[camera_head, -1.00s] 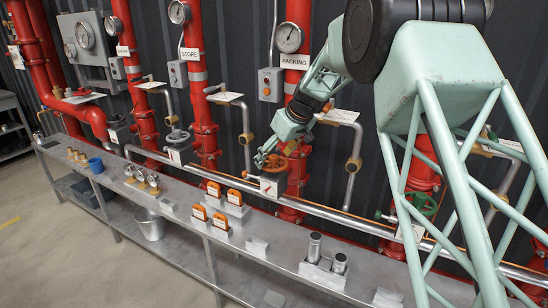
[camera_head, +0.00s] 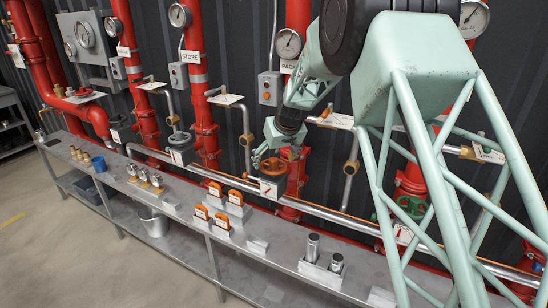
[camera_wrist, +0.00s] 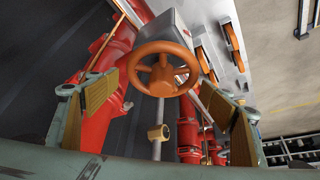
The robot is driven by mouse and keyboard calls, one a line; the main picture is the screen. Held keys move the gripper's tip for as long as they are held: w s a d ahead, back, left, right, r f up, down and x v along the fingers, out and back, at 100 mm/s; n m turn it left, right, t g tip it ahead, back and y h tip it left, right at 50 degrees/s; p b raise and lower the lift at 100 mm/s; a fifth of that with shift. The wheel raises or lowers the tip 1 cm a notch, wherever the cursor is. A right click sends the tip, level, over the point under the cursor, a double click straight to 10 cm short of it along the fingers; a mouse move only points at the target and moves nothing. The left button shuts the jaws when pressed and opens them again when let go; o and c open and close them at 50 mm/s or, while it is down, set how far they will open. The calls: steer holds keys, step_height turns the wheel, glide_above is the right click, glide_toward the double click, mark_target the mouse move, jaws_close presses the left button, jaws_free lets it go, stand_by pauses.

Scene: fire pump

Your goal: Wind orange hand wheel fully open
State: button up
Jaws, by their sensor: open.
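The orange hand wheel (camera_head: 273,167) sits on a grey box with a gauge-like face (camera_head: 271,189), beside a red pipe above the bench. In the wrist view the whole wheel (camera_wrist: 146,75) shows, with its spokes and hub, ahead of and between my fingers. My gripper (camera_wrist: 162,92) is open and empty, its tan-padded fingers wide apart on either side of the wheel's outline. In the head view my gripper (camera_head: 266,152) is right at the wheel and partly covers it. I cannot tell whether the fingers touch the rim.
Red vertical pipes stand behind the wheel, and a silver horizontal pipe (camera_head: 345,218) runs below it. The grey bench (camera_head: 180,208) holds orange-handled blocks (camera_head: 222,222) and metal cups (camera_head: 312,247). A green hand wheel (camera_head: 412,208) is to the right, partly behind my frame.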

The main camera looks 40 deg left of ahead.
steer(key=shift+m+p, duration=0.4)
steer(key=shift+p, duration=0.4)
steer(key=shift+r+m+t+h+p, duration=0.15)
steer(key=shift+m+t+h+p, duration=0.35)
steer(key=shift+p, duration=1.15)
steer(key=shift+s+m, duration=0.1)
steer(key=shift+m, duration=0.3)
steer(key=shift+m, duration=0.4)
steer(key=b, duration=0.2)
steer(key=shift+f+m+t+b, duration=0.3)
steer(key=shift+m+b, duration=0.05)
steer(key=shift+m, duration=0.05)
steer(key=m+h+b, duration=0.1)
steer(key=m+b, duration=0.1)
steer(key=b, duration=0.2)
steer(key=shift+t+b, duration=0.3)
steer(key=shift+b, duration=0.1)
steer(key=m+h+b, duration=0.1)
steer(key=b, duration=0.1)
steer(key=shift+r+m+b, duration=0.1)
steer(key=shift+m+b, duration=0.2)
steer(key=shift+b, duration=0.05)
steer(key=shift+m+t+h+b, duration=0.3)
steer(key=shift+m+b, duration=0.1)
steer(key=shift+m, duration=0.1)
